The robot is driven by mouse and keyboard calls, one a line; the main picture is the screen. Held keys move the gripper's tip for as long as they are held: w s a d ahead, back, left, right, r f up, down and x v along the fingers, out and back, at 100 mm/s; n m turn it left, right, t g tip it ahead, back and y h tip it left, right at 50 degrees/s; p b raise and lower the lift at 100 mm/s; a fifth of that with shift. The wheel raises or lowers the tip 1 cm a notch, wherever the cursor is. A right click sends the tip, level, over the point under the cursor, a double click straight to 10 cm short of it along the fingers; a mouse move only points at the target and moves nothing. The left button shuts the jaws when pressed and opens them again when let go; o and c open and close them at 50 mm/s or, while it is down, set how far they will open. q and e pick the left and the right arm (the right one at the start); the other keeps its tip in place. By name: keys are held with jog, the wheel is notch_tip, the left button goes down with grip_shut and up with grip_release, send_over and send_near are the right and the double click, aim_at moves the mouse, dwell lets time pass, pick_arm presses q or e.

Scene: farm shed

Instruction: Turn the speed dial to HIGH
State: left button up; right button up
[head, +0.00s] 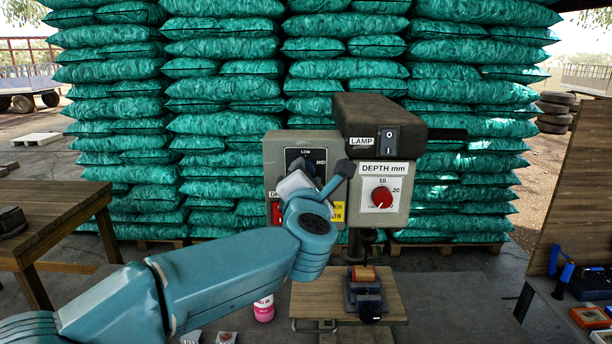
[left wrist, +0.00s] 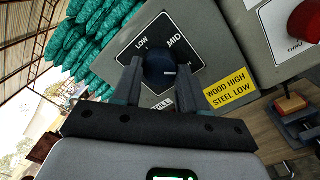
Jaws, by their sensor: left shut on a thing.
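The speed dial (left wrist: 160,68) is a dark round knob on a black plate (left wrist: 194,58) lettered LOW and MID, on the grey front of the drill press (head: 278,152). My left gripper (left wrist: 160,76) is shut on the dial, one finger on each side. A small pale mark shows on the knob's right side; I cannot tell for sure which setting it points at. The HIGH lettering is not readable, with my right-hand finger over that side of the plate. In the head view my left gripper (head: 296,184) covers the dial. My right gripper is not in view.
A yellow label (left wrist: 230,90) reads WOOD HIGH, STEEL LOW. To the right are the LAMP switch (head: 389,139) and the red DEPTH dial (head: 382,197). A vise (head: 366,294) holding a block stands below on the wooden drill table (head: 310,300). Green sacks are stacked behind.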

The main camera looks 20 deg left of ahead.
pick_arm(q)
jog(key=shift+m, duration=0.9)
jog(key=o, duration=1.1)
jog(key=shift+c, duration=0.2)
jog(key=b+v, duration=0.4)
jog(key=v, duration=1.2)
jog(key=shift+b, duration=0.4)
